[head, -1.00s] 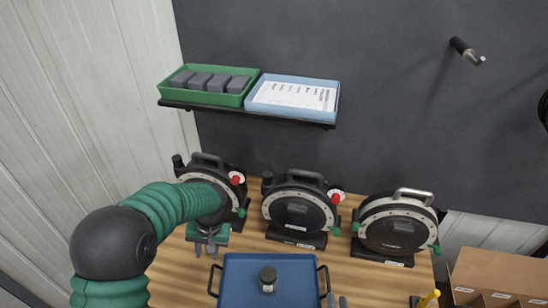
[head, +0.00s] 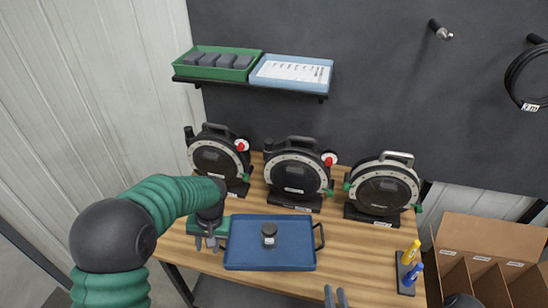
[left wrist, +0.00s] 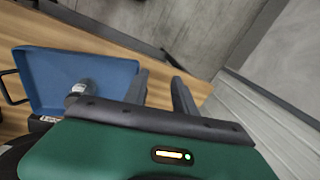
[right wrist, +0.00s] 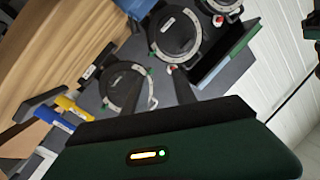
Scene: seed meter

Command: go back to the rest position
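My left gripper (head: 205,245) hangs just left of the blue tray (head: 240,262), covering the tray's left handle. Its two fingers stand apart with nothing between them, as the left wrist view (left wrist: 160,78) also shows. My right gripper (head: 335,294) shows only its fingertips at the bottom of the head view, over the bench's front part. In the right wrist view (right wrist: 153,78) its fingers are apart and empty. A small black cylindrical piece (head: 269,236) stands on the tray.
Three round black meters (head: 218,160), (head: 297,175), (head: 383,190) stand along the back of the wooden bench (head: 360,262). A shelf above holds a green bin (head: 243,74) and a blue bin (head: 322,88).

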